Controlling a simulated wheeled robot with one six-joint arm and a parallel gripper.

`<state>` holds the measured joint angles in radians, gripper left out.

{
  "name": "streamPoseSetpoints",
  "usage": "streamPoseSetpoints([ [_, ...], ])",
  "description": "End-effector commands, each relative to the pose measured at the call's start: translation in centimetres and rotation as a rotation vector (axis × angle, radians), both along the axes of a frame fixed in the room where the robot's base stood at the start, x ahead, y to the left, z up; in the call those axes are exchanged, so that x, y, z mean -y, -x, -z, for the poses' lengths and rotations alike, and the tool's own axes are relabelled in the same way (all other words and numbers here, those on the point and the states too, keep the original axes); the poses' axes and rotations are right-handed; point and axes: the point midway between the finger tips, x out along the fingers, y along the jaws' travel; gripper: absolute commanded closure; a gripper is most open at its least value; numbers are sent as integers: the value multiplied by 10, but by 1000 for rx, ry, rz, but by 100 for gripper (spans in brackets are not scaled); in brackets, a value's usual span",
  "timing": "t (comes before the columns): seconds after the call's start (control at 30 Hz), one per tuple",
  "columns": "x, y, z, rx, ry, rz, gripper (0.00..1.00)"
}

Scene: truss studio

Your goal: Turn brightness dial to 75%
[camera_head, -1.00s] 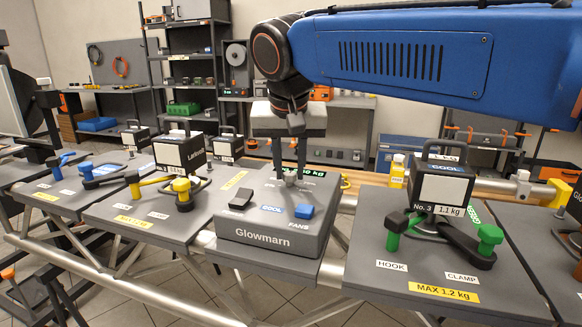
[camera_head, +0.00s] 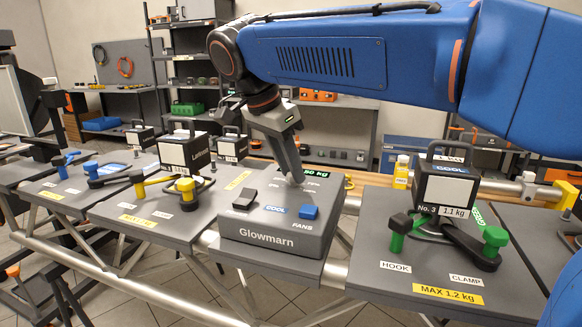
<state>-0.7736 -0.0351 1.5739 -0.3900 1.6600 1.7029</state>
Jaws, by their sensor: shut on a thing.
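The grey control box marked "Glowmarn" (camera_head: 266,238) sits on a grey board on the truss. Its top has a black rocker switch (camera_head: 244,199), a blue rocker switch (camera_head: 309,212) and a blue "COOL" label. My gripper (camera_head: 294,178) reaches down from above to the back of the box's top. Its fingers are shut at the spot where a small knob stands, the brightness dial by its place. The gripper hides most of the dial and its scale, so I cannot read the setting.
To the right, a weight marked 1.1 kg (camera_head: 443,189) stands on a board with green-knobbed clamps (camera_head: 495,238). To the left, another weight (camera_head: 184,152) stands beside yellow-knobbed clamps (camera_head: 186,186). A small yellow bottle (camera_head: 401,171) stands behind. Shelves line the back wall.

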Motion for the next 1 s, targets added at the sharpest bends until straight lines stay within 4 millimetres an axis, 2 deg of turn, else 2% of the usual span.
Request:
streamPoseSetpoints([
  [0.37, -1, -1, 1, -2, 0, 157, 97],
  [0.9, -1, -1, 1, -3, -1, 181, 97],
  [0.93, -1, -1, 1, -3, -1, 181, 70],
  [1.0, -1, -1, 1, -3, -1, 181, 56],
])
